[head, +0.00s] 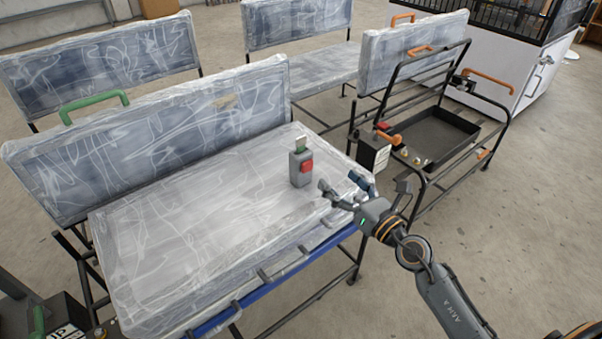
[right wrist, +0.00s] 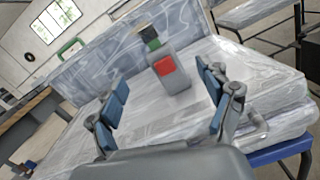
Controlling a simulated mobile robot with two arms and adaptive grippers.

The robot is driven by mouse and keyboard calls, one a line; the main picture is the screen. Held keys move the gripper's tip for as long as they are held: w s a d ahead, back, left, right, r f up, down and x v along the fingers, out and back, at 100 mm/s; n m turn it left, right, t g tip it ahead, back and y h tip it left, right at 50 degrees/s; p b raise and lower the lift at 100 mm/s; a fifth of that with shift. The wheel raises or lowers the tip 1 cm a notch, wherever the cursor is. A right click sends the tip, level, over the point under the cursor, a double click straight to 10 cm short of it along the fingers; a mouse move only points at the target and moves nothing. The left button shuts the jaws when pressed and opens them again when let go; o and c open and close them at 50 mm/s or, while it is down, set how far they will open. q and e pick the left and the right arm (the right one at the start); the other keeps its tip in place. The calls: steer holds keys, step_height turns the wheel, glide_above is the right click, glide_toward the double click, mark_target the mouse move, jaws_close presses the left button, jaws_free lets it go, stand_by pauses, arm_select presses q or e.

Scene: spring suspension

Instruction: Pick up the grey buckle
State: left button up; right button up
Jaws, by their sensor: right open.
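The grey buckle (head: 300,167) stands upright on the plastic-wrapped seat (head: 190,230), near its right end. It has a red button on its side and a small green and metal piece at its top. My right gripper (head: 346,188) is open and empty, just right of the buckle and apart from it. In the right wrist view the buckle (right wrist: 168,68) shows ahead, between the open blue-padded fingers (right wrist: 160,100) and beyond their tips. My left gripper is not in view.
The wrapped backrest (head: 160,135) with a green handle (head: 94,104) rises behind the seat. A blue rail (head: 300,267) runs along the seat's front edge. A black-framed cart (head: 440,140) with a tray stands at the right. Open floor lies at the lower right.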

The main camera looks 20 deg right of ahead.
mark_target(306, 156)
steer(key=w+a+n, duration=0.1)
steer(key=w, duration=0.1)
steer(key=w+a+n, duration=0.1)
steer(key=w, duration=0.2)
steer(key=w+a+n+g, duration=0.1)
steer(key=w, duration=0.1)
steer(key=shift+w+f+y, duration=0.15)
steer(key=shift+f+y, duration=0.15)
steer(key=shift+y, duration=0.1)
steer(key=shift+b+x, duration=0.35)
steer(key=shift+x, duration=0.55)
steer(key=x, duration=0.3)
steer(key=shift+w+a+r+b, duration=0.2)
steer(key=shift+w+b, duration=0.1)
steer(key=shift+b, duration=0.1)
steer(key=shift+w+a, duration=0.15)
steer(key=shift+w, duration=0.3)
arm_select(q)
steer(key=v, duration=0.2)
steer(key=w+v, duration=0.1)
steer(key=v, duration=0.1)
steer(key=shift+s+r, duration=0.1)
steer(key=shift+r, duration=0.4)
arm_select(e)
steer(key=c, duration=1.4)
